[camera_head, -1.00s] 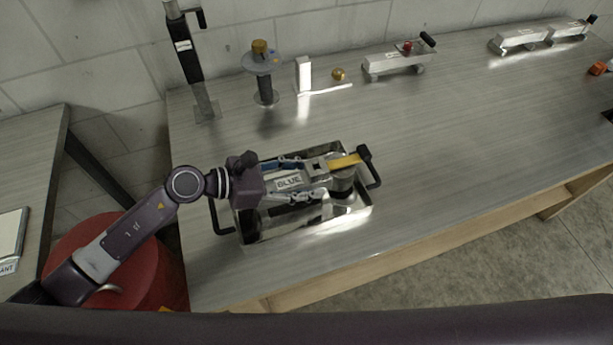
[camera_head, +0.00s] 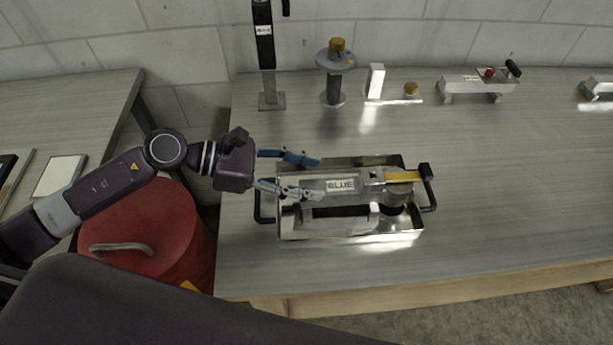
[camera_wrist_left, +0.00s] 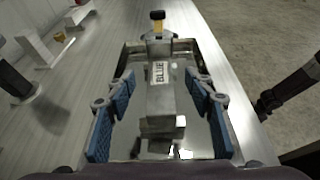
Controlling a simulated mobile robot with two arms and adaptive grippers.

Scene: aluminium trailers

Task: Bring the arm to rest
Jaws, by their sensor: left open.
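My left arm comes in from the left, and my left gripper (camera_head: 303,175) is open at the left side of a metal tray (camera_head: 290,234). Its blue-padded fingers are spread apart and also show in the left wrist view (camera_wrist_left: 160,110). A grey metal piece labelled BLUE (camera_head: 342,185) lies in the tray. In the wrist view the BLUE piece (camera_wrist_left: 160,98) lies between the two fingers with gaps on both sides. My right gripper does not show.
A red drum (camera_head: 150,230) stands left of the bench. Along the back of the bench stand a black-topped post (camera_head: 266,60), a round-plated stand (camera_head: 334,80), a white block (camera_head: 376,80) and an aluminium trailer (camera_head: 475,84). The bench's right side is largely clear.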

